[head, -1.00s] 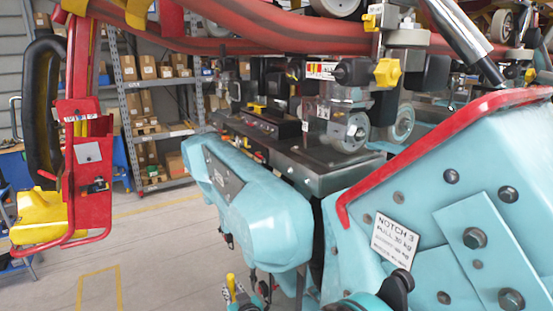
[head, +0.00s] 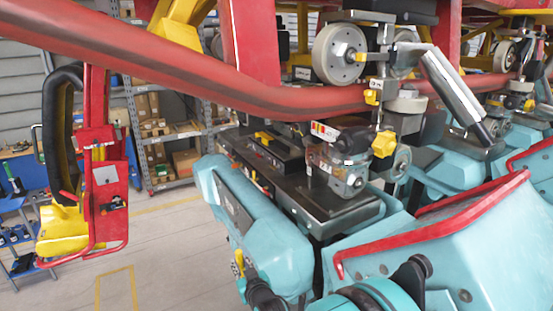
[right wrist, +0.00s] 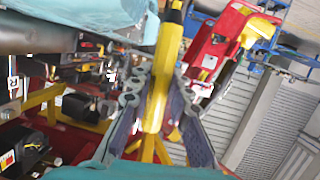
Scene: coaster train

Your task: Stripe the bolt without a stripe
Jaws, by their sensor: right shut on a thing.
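My right gripper (right wrist: 158,82) is shut on a yellow marker (right wrist: 157,105) with a dark end at the top of the right wrist view. In the head view my right gripper (head: 240,266) is small and partly hidden at the lower edge, beside the teal housing. Bolts show on the train: a wheel-hub bolt (head: 348,55) on the upper wheel and a bolt (head: 358,183) on the metal bracket below. I cannot tell which bolts bear a stripe. The marker is apart from both. My left gripper is not in view.
A red rail (head: 180,58) crosses above the teal train housing (head: 265,240). Yellow knobs (head: 384,144) jut from the wheel assembly. Shelves (head: 165,135) stand behind. The floor (head: 170,240) between is clear.

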